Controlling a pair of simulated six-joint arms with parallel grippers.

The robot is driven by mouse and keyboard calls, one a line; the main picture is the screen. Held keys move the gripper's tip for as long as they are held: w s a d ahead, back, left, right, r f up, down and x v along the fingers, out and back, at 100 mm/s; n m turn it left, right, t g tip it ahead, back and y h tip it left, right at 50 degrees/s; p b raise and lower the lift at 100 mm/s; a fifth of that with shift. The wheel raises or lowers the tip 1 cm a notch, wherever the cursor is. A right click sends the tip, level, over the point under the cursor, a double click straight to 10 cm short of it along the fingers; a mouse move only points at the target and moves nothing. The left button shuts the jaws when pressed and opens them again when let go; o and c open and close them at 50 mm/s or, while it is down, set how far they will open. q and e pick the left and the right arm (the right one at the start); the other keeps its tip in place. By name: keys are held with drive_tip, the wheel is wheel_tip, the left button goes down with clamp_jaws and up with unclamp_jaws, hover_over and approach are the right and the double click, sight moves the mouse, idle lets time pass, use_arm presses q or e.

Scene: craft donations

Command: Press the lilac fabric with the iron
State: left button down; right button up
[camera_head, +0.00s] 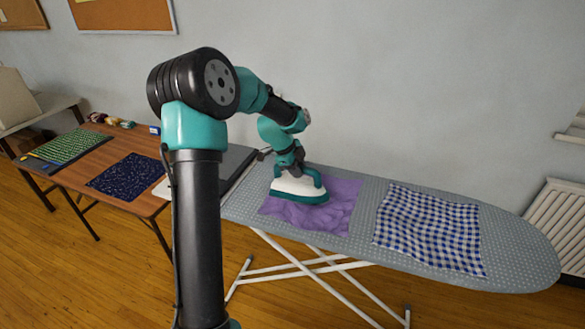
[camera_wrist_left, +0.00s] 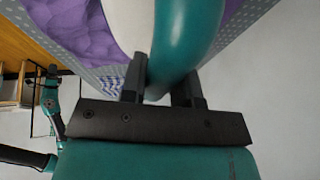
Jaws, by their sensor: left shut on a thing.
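The lilac fabric (camera_head: 340,206) lies wrinkled on the ironing board, left of its middle. The white and teal iron (camera_head: 299,192) is over the left part of the fabric, sole down; I cannot tell whether it touches. My left gripper (camera_head: 291,168) is shut on the iron's teal handle. In the left wrist view the handle (camera_wrist_left: 187,40) runs between the two fingers (camera_wrist_left: 160,85), with lilac fabric (camera_wrist_left: 75,30) beyond. Part of the fabric is hidden under the iron. My right gripper is not in view.
The grey dotted ironing board (camera_head: 520,262) also bears a blue checked cloth (camera_head: 430,227) to the right. A wooden table (camera_head: 125,145) at left holds a dark speckled cloth (camera_head: 126,176) and a green patterned cloth (camera_head: 68,147). A radiator (camera_head: 557,215) stands at far right.

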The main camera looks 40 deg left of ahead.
sight(308, 168)
use_arm(q)
drive_tip(key=shift+w+d, duration=0.35)
drive_tip(key=shift+d, duration=0.55)
drive_tip(key=shift+w+d, duration=0.35)
drive_tip(key=shift+d, duration=0.55)
drive_tip(key=w+d, duration=0.5)
drive_tip(key=d, duration=0.8)
drive_tip(key=shift+w+d, duration=0.15)
drive_tip(key=shift+w, duration=0.05)
wheel_tip(308, 168, up, 3)
drive_tip(key=shift+f, duration=0.2)
idle(0.4)
